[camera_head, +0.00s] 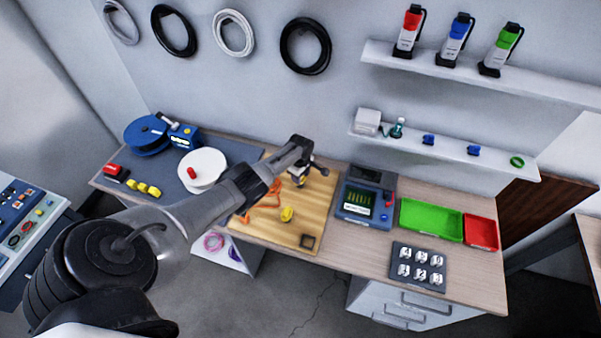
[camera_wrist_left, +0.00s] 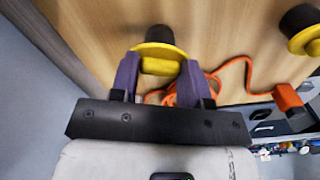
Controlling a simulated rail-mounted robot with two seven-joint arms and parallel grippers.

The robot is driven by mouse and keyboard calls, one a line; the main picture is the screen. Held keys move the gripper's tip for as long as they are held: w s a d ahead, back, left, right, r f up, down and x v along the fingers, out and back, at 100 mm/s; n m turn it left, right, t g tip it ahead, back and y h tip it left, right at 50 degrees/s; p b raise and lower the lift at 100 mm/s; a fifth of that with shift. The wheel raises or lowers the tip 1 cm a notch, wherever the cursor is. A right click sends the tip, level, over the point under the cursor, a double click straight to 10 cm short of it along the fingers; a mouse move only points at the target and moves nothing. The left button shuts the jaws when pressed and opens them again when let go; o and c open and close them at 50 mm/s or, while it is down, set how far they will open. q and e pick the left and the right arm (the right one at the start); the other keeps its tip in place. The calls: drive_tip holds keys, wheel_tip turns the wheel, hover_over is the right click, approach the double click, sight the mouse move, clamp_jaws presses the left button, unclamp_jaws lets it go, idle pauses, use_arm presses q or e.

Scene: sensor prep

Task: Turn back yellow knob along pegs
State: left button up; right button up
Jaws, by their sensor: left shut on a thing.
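A wooden board (camera_head: 270,232) lies on the bench with an orange cable (camera_head: 266,200) on it. My left gripper (camera_head: 299,182) reaches down to the board's back right part. In the left wrist view, its two purple fingers (camera_wrist_left: 161,76) are shut on a yellow knob (camera_wrist_left: 158,51), one on either side. A dark round peg (camera_wrist_left: 159,34) shows just beyond the knob. A second yellow piece with a dark top (camera_wrist_left: 304,38) is at the upper right there; a yellow piece (camera_head: 287,214) also shows on the board in the head view. My right gripper is not in view.
The orange cable (camera_wrist_left: 228,72) runs close to my right-hand finger and ends in an orange plug (camera_wrist_left: 288,98). A blue-grey device (camera_head: 364,204), a green tray (camera_head: 431,219) and a red tray (camera_head: 481,232) stand right of the board. A white spool (camera_head: 203,165) stands left.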

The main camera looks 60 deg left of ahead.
use_arm(q)
drive_tip(key=n, duration=0.3)
drive_tip(key=shift+r+n+p, duration=0.1)
drive_tip(key=shift+n+p, duration=0.25)
drive_tip(key=shift+n, duration=0.35)
drive_tip(key=o, duration=0.9)
